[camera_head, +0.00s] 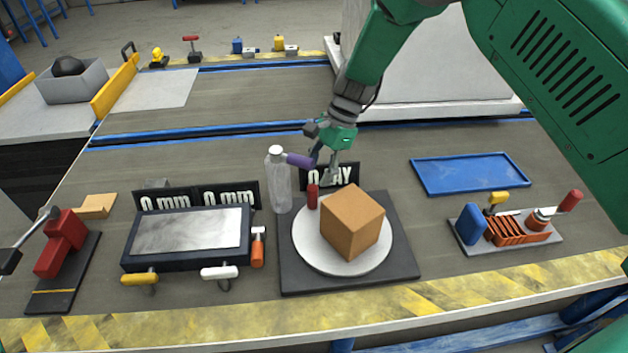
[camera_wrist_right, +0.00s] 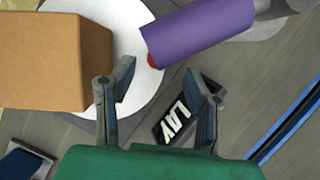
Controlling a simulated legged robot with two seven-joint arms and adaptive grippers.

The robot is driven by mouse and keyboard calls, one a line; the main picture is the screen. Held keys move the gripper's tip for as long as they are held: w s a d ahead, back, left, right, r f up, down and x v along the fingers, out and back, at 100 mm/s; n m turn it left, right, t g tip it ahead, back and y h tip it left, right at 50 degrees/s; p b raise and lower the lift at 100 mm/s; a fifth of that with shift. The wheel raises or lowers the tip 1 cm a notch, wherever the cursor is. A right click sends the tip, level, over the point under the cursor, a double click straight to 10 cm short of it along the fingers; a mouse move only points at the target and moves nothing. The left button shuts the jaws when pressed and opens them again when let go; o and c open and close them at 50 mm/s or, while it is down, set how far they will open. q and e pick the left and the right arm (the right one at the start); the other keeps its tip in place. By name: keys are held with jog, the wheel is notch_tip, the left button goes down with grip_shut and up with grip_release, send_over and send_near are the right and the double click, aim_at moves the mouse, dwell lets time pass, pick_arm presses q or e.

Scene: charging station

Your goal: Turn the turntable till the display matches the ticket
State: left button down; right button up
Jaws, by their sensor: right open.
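The turntable (camera_head: 315,262) is a white disc on a dark square base, with a brown box (camera_head: 352,222) on it. A red peg (camera_head: 312,196) stands at its rear left rim. Behind it is a dark sign (camera_head: 345,174) with white letters, partly hidden; "LAY" shows in the right wrist view (camera_wrist_right: 176,120). My right gripper (camera_head: 323,168) is open and empty, just behind and above the peg. In the wrist view its fingers (camera_wrist_right: 160,80) are apart, with the box to their left. I cannot make out a ticket. My left gripper is out of view.
A clear bottle (camera_head: 279,185) stands close left of the gripper, with a purple cylinder (camera_head: 299,160) between its top and the fingers. A framed screen (camera_head: 188,231) with two "0 mm" signs is left. A blue tray (camera_head: 470,174) lies right.

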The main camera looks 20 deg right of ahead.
jog(key=v, duration=0.8)
jog(key=shift+d, duration=0.4)
jog(key=shift+w+r, duration=0.1)
